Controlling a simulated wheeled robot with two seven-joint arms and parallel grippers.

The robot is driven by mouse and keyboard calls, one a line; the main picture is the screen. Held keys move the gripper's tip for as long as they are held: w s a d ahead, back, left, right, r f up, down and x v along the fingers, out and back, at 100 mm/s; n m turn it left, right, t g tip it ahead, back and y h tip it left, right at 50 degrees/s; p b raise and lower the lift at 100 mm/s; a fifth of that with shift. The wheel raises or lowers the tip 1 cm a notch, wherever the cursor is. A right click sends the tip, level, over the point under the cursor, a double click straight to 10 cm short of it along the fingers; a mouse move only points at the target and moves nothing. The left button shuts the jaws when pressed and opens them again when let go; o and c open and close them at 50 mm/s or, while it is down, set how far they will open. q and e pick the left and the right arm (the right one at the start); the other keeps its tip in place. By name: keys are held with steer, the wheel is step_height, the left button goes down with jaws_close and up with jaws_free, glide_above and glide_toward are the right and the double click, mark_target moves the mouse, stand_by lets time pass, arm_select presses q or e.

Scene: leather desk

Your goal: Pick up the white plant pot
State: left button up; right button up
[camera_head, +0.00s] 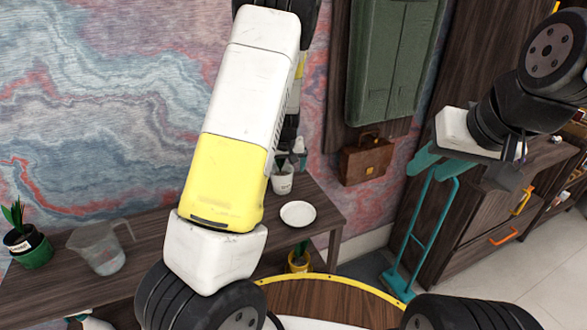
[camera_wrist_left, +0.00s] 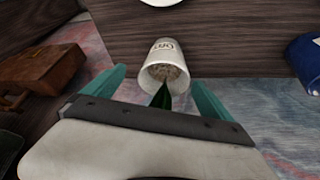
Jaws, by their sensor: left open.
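The white plant pot (camera_head: 282,182) stands on the dark wooden desk (camera_head: 322,208), behind a white plate. In the left wrist view the pot (camera_wrist_left: 163,55) has dark lettering, soil and a green leaf pointing toward my gripper. My left gripper (camera_head: 292,158) is just above the pot in the head view, partly hidden by my arm. In the left wrist view its teal fingers (camera_wrist_left: 160,78) are spread on either side of the pot's rim, with visible gaps. My right gripper (camera_head: 425,172) is open and empty, far to the right of the desk.
A white plate (camera_head: 298,213) lies in front of the pot. A clear jug (camera_head: 102,248) and a green potted plant (camera_head: 32,248) stand at the left. A brown briefcase (camera_head: 366,159) is beyond the desk. A teal hand truck (camera_head: 412,240) stands at the right.

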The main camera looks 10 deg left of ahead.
mark_target(282, 173)
arm_select(q)
steer(key=x, duration=0.5)
steer(key=shift+s+a, duration=0.1)
steer(key=shift+a, duration=0.3)
steer(key=shift+r, duration=0.1)
steer(key=c, duration=1.7)
steer(key=shift+c, duration=1)
steer(key=shift+r, duration=0.1)
